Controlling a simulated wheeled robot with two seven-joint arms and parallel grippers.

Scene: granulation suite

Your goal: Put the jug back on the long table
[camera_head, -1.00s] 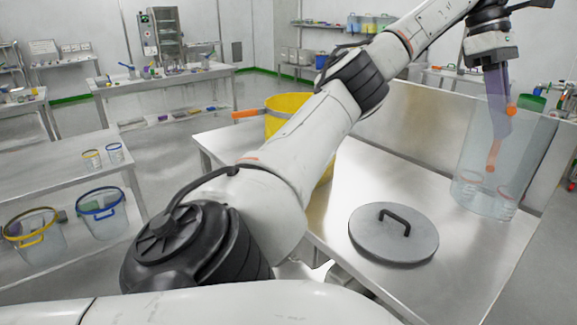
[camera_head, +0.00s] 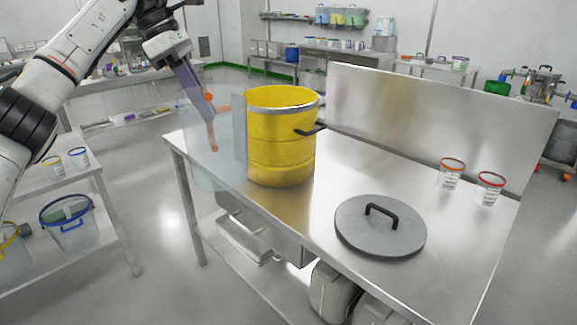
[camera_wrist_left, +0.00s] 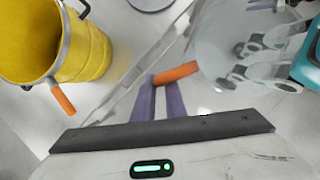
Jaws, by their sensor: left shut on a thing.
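The jug (camera_head: 228,160) is large and clear, with an orange handle (camera_head: 213,138). My left gripper (camera_head: 206,108) has purple fingers shut on this handle and holds the jug roughly upright. In the head view the jug overlaps the left end of a steel table (camera_head: 340,172), just left of a yellow drum (camera_head: 282,150). I cannot tell its height or gap to the table. In the left wrist view the purple fingers (camera_wrist_left: 163,85) meet the orange handle (camera_wrist_left: 177,73) beside the jug's clear wall (camera_wrist_left: 205,60). My right gripper is out of view.
A grey lid (camera_head: 365,235) and two red-rimmed cups (camera_head: 451,175) (camera_head: 490,190) sit on the steel table, which has an upright back panel (camera_head: 420,115). Another table (camera_head: 95,183) at left holds two small cups; blue- and yellow-rimmed buckets stand on its lower shelf.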

